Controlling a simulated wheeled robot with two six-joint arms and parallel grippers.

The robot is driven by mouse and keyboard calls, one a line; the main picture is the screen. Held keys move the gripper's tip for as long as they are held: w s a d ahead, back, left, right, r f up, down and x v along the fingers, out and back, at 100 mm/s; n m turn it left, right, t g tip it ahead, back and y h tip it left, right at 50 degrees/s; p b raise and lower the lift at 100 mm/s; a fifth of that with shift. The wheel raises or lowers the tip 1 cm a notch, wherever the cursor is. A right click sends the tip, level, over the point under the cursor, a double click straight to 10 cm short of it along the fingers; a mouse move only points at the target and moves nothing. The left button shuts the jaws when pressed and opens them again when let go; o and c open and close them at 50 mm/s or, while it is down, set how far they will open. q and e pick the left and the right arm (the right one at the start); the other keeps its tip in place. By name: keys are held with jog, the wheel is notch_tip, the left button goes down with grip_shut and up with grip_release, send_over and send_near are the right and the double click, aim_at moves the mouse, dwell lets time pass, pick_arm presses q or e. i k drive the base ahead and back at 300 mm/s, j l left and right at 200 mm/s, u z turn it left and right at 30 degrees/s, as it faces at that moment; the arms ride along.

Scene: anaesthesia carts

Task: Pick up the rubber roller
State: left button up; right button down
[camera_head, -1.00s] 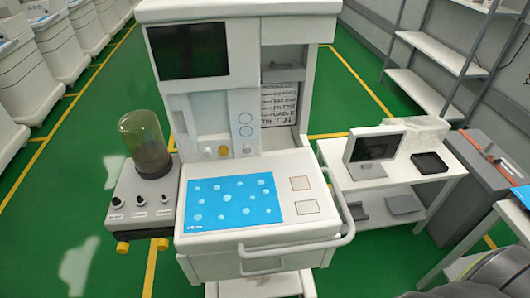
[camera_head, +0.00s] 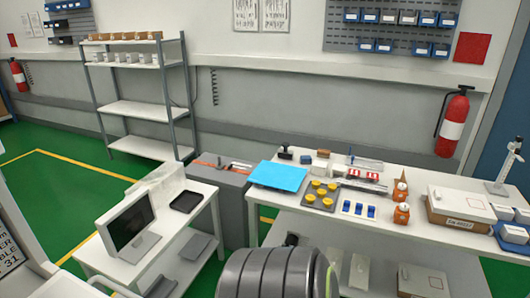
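I cannot clearly make out a rubber roller. A small black item with an upright part (camera_head: 285,153) stands at the back left of the white workbench (camera_head: 455,183); it is too small to tell whether it is the roller. A blue sheet (camera_head: 278,176) lies in front of it. Several yellow round pieces on a tray (camera_head: 320,195) and a few blue pieces on a white holder (camera_head: 358,209) lie to its right. Neither of my grippers is in view.
A side table with a monitor (camera_head: 130,222) and a black tray (camera_head: 187,202) is on the left. A grey cabinet (camera_head: 225,185) stands between the tables. Green floor (camera_head: 60,190) is open at left.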

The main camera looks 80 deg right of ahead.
aim_at(284, 153)
jog(key=z, duration=2.8)
jog(key=u, duration=2)
jog(key=z, duration=1.95)
jog(key=i+l+u, duration=0.2)
